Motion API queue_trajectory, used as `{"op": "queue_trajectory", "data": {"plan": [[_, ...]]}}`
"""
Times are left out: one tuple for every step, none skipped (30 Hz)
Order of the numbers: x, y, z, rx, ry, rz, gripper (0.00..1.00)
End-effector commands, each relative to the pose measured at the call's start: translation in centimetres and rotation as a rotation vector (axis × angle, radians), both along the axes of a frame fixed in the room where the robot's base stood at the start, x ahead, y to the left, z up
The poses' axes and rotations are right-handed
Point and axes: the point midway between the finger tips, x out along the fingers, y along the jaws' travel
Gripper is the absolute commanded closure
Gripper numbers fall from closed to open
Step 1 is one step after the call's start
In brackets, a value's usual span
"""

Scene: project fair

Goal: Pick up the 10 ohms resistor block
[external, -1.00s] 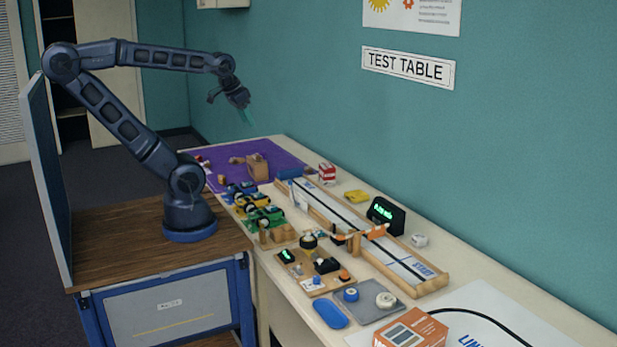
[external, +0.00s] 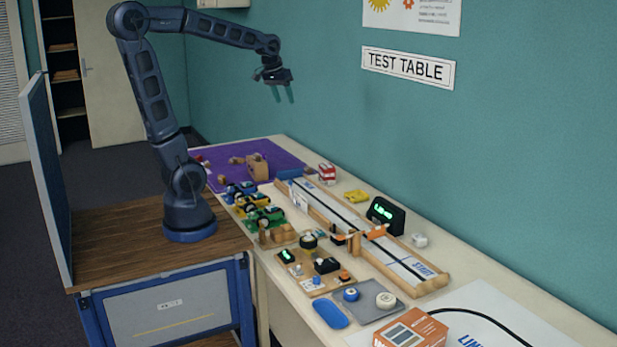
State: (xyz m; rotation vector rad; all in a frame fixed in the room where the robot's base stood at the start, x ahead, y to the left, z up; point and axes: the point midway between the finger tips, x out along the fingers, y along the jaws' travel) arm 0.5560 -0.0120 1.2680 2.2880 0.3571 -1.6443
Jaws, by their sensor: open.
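My gripper (external: 281,92) is open and empty, high above the far part of the table, its fingers pointing down. No block can be read as 10 ohms at this size. A small wooden circuit board (external: 313,284) at the table's near left side carries a green-lit meter (external: 287,256), a black part (external: 327,266) and small white and blue pieces. Small wooden blocks (external: 277,236) stand just behind this board. I cannot tell which piece is the resistor block. My gripper is well away from all of these.
A long wooden track (external: 345,222) runs along the table beside a lit display (external: 387,214). Toy cars (external: 258,213) stand left of it. A purple mat (external: 289,158) lies at the far end. An orange box (external: 411,330) and grey tray (external: 371,314) are nearest.

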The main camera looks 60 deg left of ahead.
Motion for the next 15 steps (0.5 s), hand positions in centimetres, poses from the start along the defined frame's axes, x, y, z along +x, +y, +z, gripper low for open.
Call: {"op": "queue_trajectory", "data": {"plan": [[1.6,0.8,-0.2,-0.007,0.009,0.029,0.47],[2.4,1.3,-0.2,-0.01,0.014,0.046,0.47],[3.5,2.0,-0.3,-0.016,0.017,0.07,0.47],[4.3,2.5,-0.4,-0.019,0.021,0.087,0.47],[5.2,3.0,-0.5,-0.023,0.025,0.106,0.47],[6.3,3.6,-0.7,-0.027,0.029,0.13,0.47],[7.1,4.2,-0.9,-0.031,0.032,0.147,0.47],[8.0,4.7,-1.1,-0.034,0.036,0.165,0.47],[9.0,5.4,-1.4,-0.038,0.04,0.188,0.47],[9.8,6.0,-1.6,-0.042,0.043,0.207,0.47],[10.6,6.6,-1.8,-0.044,0.046,0.225,0.47],[11.7,7.4,-2.2,-0.047,0.05,0.248,0.47],[12.5,8.0,-2.5,-0.05,0.053,0.266,0.47],[13.3,8.6,-2.8,-0.053,0.056,0.284,0.47],[14.3,9.5,-3.3,-0.056,0.061,0.308,0.47]]}}
